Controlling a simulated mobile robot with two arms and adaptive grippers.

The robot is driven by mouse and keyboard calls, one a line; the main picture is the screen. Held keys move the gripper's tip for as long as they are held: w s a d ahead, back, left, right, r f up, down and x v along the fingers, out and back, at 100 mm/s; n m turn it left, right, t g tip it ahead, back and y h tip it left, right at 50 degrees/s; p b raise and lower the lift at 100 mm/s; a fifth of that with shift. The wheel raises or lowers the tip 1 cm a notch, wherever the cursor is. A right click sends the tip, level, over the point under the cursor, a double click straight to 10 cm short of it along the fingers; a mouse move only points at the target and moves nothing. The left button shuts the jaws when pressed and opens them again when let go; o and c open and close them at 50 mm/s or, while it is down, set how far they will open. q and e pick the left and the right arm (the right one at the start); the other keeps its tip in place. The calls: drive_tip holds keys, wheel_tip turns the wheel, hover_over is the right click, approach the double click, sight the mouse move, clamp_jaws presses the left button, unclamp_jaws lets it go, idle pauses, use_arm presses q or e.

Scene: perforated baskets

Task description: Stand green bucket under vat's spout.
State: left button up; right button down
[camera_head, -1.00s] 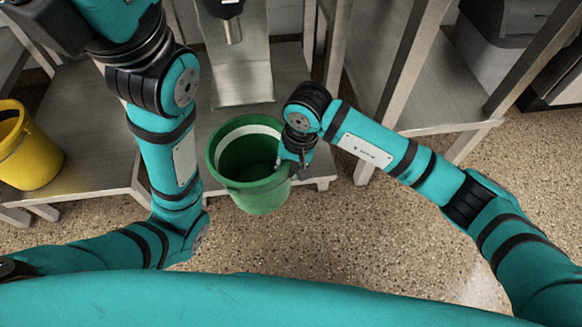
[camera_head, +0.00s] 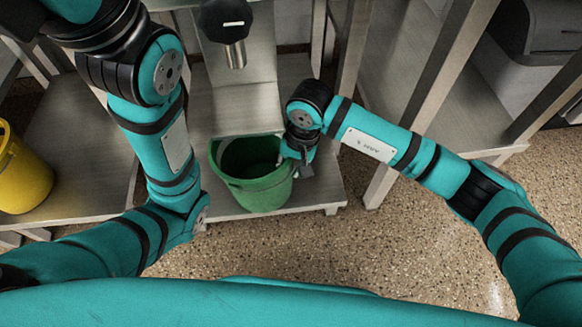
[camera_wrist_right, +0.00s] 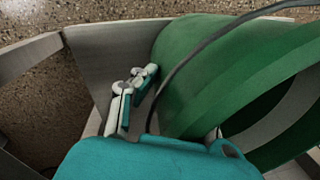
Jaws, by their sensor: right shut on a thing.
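The spout (camera_head: 235,54), a metal nozzle under a black fitting, is above and behind the bucket. The vat body is not clearly visible. My right gripper (camera_head: 298,160) is shut on the bucket's right side. In the right wrist view, its fingers (camera_wrist_right: 135,92) are beside the green wall (camera_wrist_right: 195,75); the exact grip is unclear. My left gripper is outside the view.
A yellow bucket (camera_head: 20,175) stands on the shelf at the left. A metal table leg (camera_head: 381,182) is close to the right of my right gripper. Speckled floor (camera_head: 330,250) in front is clear. I cannot tell whether the green bucket touches the shelf.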

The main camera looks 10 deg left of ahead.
drive_tip(key=shift+w+a, duration=0.1)
drive_tip(key=shift+w, duration=0.15)
drive_tip(key=shift+f, duration=0.25)
idle(0.3)
drive_tip(key=c, duration=1.4)
unclamp_jaws()
drive_tip(key=shift+r, duration=0.1)
wheel_tip(320, 180, up, 8)
drive_tip(key=d, duration=0.1)
drive_tip(key=shift+s, duration=0.1)
